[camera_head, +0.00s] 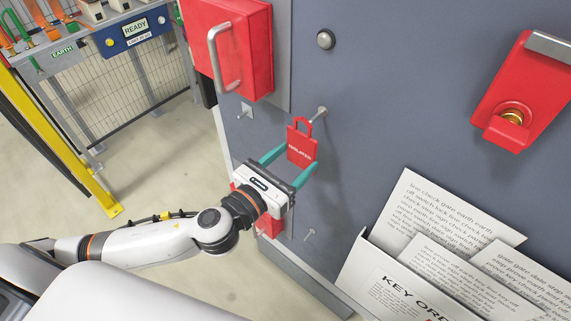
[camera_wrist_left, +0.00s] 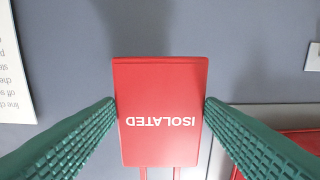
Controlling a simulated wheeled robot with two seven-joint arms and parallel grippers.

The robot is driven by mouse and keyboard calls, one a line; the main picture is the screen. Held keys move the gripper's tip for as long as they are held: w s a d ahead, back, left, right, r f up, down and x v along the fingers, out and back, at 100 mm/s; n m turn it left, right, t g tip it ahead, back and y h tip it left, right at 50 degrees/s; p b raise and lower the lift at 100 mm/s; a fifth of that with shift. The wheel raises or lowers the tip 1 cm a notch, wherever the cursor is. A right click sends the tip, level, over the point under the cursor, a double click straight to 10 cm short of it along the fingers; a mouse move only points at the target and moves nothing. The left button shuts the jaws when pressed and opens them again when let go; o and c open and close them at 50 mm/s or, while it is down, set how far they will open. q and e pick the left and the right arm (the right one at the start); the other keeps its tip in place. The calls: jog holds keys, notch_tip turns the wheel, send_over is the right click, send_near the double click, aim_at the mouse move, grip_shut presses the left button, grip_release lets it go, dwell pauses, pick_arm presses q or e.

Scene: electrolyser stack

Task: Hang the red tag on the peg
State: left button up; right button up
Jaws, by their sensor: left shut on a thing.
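The red tag (camera_head: 301,148), lettered ISOLATED, is upright with its loop on top in the head view. My left gripper (camera_head: 299,158) is shut on the tag, its teal fingers at the tag's two side edges. The left wrist view shows the tag (camera_wrist_left: 160,85) with its lettering upside down, between the two fingers (camera_wrist_left: 160,108). A metal peg (camera_head: 319,113) sticks out of the grey panel just right of the loop. They look close; I cannot tell whether they touch. Other pegs are at the upper left (camera_head: 245,110) and lower down (camera_head: 309,235). My right gripper is not in view.
A red box with a handle (camera_head: 254,40) stands out from the grey panel (camera_head: 400,90) above the tag. A red lock unit (camera_head: 520,95) and a paper holder (camera_head: 385,285) are at the right. Another red item (camera_head: 268,225) is partly hidden behind my gripper.

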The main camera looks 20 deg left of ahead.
aim_at(300, 160)
pick_arm(q)
jog(key=shift+x, duration=1.3)
jog(key=shift+w+d+f, duration=0.2)
jog(key=shift+w+f, duration=0.35)
jog(key=shift+f, duration=0.05)
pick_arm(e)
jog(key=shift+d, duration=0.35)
pick_arm(q)
jog(key=o, duration=1)
